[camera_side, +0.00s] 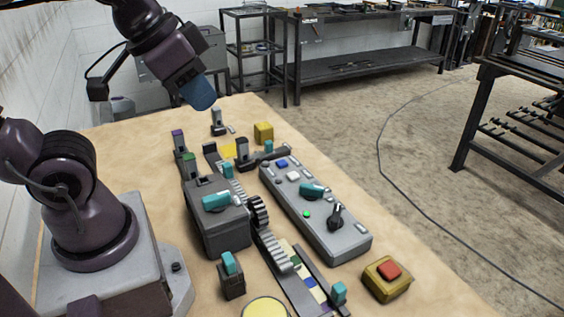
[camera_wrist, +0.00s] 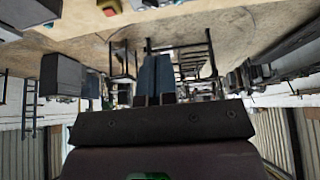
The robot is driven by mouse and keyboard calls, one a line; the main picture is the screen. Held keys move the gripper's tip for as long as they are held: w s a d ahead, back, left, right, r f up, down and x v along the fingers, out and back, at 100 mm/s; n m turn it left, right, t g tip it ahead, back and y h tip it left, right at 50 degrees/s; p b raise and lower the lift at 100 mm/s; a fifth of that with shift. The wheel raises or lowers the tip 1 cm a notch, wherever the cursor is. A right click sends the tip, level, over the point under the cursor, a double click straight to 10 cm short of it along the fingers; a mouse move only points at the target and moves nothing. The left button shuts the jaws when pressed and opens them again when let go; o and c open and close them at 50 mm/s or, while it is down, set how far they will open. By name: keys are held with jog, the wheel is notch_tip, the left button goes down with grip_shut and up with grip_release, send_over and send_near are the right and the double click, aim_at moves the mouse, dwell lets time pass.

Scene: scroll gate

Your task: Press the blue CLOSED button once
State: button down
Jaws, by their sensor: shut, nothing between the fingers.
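The blue button (camera_side: 282,164) sits near the far end of the sloped grey control panel (camera_side: 345,246), beside a white button (camera_side: 293,176). I cannot read any label on it. My gripper (camera_side: 200,96) is raised well above the table, to the left of the panel and apart from it. Its blue fingers are shut and empty. The fingers also show in the wrist view (camera_wrist: 157,80), pointing out toward the room. The blue button cannot be made out in the wrist view.
The panel also carries a teal handle (camera_side: 312,190), a green light (camera_side: 306,214) and a black knob (camera_side: 335,216). A geared mechanism (camera_side: 218,226) stands left of it. A yellow box with a red button (camera_side: 389,270) is at the front right. Air above the panel is clear.

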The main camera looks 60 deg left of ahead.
dwell(0.3)
jog(key=m+t, duration=0.4)
jog(key=m, duration=0.4)
send_over(282, 163)
notch_tip(282, 163, down, 19)
jog(key=shift+d+r+y, duration=0.1)
jog(key=shift+d+y, duration=0.05)
jog(key=shift+y, duration=0.35)
jog(key=shift+f, duration=4.4)
